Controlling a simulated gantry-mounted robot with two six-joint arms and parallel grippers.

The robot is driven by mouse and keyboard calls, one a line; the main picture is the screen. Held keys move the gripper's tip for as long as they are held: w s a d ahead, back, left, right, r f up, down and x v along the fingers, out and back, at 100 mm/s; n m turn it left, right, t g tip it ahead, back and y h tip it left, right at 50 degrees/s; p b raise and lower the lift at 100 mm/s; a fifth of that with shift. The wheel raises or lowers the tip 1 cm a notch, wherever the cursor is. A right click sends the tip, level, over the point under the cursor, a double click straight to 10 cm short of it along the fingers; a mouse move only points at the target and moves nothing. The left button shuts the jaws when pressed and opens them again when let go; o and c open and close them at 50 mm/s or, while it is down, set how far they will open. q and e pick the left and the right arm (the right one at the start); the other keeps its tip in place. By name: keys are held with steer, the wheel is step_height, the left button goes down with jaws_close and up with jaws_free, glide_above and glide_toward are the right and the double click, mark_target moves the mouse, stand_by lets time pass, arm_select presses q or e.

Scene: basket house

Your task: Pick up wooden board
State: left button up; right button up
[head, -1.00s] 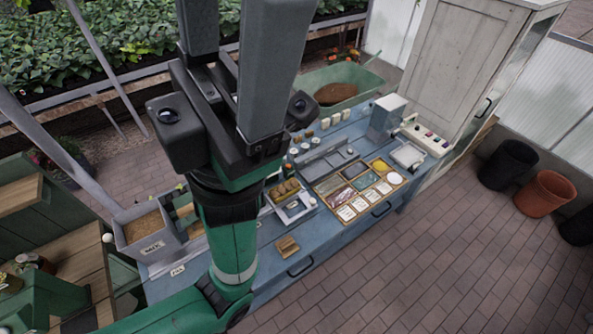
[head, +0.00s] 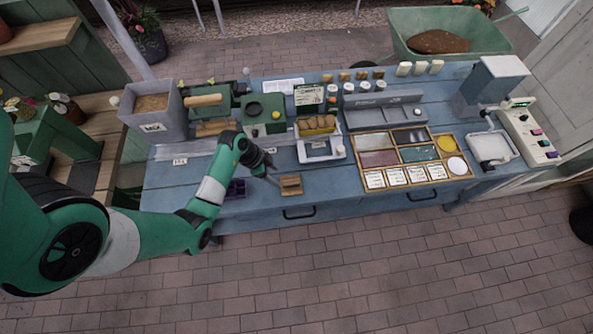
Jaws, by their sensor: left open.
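A small brown wooden board (head: 291,185), with a raised strip across it, lies near the front edge of the blue workbench (head: 345,205). My left arm reaches in from the left, and its gripper (head: 271,173) is just left of and behind this piece, over the bench. The gripper is open and looks empty, though its fingers are small and partly hidden by its own body. I cannot tell whether a fingertip touches the wood. My right gripper is out of view.
A grey bin (head: 156,118) stands at the bench's left. A white-framed tray (head: 319,140) of brown lumps is behind the wood. A sectioned wooden tray (head: 414,158) lies to the right, and a white switch box (head: 527,133) farther right.

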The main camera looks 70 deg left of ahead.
arm_select(q)
steer(key=b, duration=0.3)
glide_above(288, 182)
steer(key=s, duration=0.3)
steer(key=f, duration=0.4)
steer(key=shift+w+a+f, duration=0.1)
steer(key=shift+w+f, duration=0.15)
steer(key=shift+f, duration=0.15)
steer(key=shift+w+f, duration=0.3)
steer(key=shift+f, duration=0.05)
steer(key=b+x, duration=0.1)
steer(key=x, duration=0.1)
steer(key=b+x, duration=0.1)
steer(key=x, duration=0.1)
steer(key=shift+a+f+b, duration=0.2)
steer(key=shift+f+b, duration=0.05)
steer(key=shift+b, duration=0.05)
steer(key=shift+w+d+f, duration=0.1)
steer(key=shift+w+f, duration=0.15)
steer(key=shift+f, duration=0.1)
jaws_close()
steer(key=shift+r, duration=0.1)
